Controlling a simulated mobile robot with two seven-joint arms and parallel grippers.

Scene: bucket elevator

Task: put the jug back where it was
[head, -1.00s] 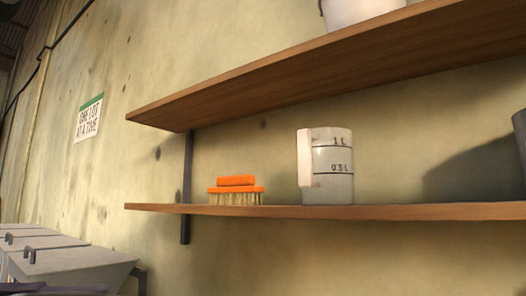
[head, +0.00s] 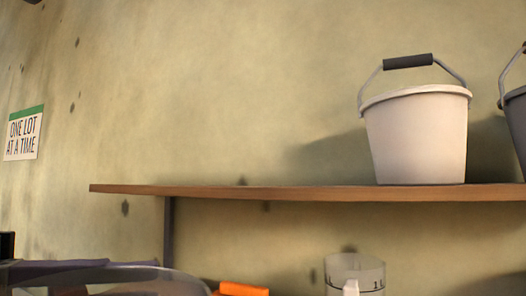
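The jug (head: 362,272) is a pale, see-through measuring jug with dark marks, at the bottom edge of the head view. Only its upper part shows, below the upper shelf; a white piece that looks like its handle faces me. Its base and what it stands on are cut off by the frame. Neither of my grippers can be made out in the view, and nothing is seen touching the visible part of the jug.
A wooden shelf (head: 270,192) runs above the jug, with a white bucket (head: 417,135) and a dark bucket (head: 517,125) on it. An orange brush top (head: 243,289) is left of the jug. Dark and grey shapes, unclear, fill the lower left. A sign (head: 23,134) hangs on the wall.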

